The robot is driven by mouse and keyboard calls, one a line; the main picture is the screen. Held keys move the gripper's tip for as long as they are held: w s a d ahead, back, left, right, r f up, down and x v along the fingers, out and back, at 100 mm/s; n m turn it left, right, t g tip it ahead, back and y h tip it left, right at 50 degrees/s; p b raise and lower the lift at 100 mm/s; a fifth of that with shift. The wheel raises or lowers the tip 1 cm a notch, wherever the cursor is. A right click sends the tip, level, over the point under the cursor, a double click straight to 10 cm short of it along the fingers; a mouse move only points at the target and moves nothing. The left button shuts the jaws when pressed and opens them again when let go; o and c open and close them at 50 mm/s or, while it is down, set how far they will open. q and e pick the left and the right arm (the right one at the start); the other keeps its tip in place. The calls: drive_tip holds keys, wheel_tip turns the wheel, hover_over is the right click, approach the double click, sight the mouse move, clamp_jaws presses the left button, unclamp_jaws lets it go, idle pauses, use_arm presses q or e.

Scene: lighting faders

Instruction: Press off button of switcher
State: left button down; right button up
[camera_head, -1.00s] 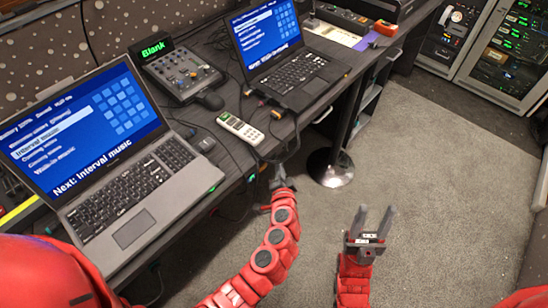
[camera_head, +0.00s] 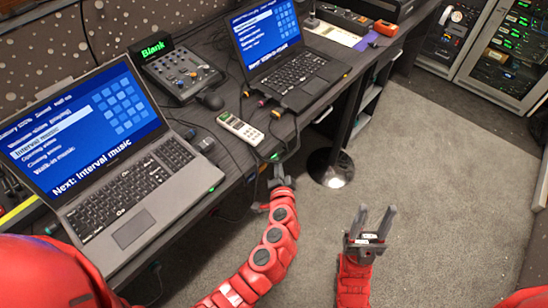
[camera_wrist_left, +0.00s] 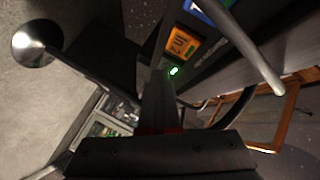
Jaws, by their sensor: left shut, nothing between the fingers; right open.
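My left gripper (camera_head: 277,168) is shut and empty at the front edge of the desk, below the white handheld unit. In the left wrist view its dark fingers (camera_wrist_left: 160,85) point up the picture, beside a small lit green light (camera_wrist_left: 174,71) on a dark panel. An orange label (camera_wrist_left: 180,45) and pale lettering are on that panel. The green light (camera_head: 275,156) also shows by the gripper in the head view. I cannot tell whether the fingers touch it, or whether this panel is the switcher. My right gripper (camera_head: 372,222) is open and empty above the carpet.
The desk holds a large laptop (camera_head: 126,210), a mixer with a green "Blank" display (camera_head: 172,70), a second laptop (camera_head: 300,75) and a white handheld unit (camera_head: 240,128). Cables hang near the left gripper. Equipment racks (camera_head: 510,55) stand at the back right.

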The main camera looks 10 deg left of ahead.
use_arm(q)
drive_tip(key=shift+s+d+b, duration=0.35)
drive_tip(key=shift+d, duration=0.2)
drive_tip(key=s+d+b, duration=0.1)
drive_tip(key=d, duration=0.1)
drive_tip(key=s+d+b, duration=0.1)
drive_tip(key=s+d, duration=0.1)
drive_tip(key=shift+b, duration=0.3)
idle(0.9)
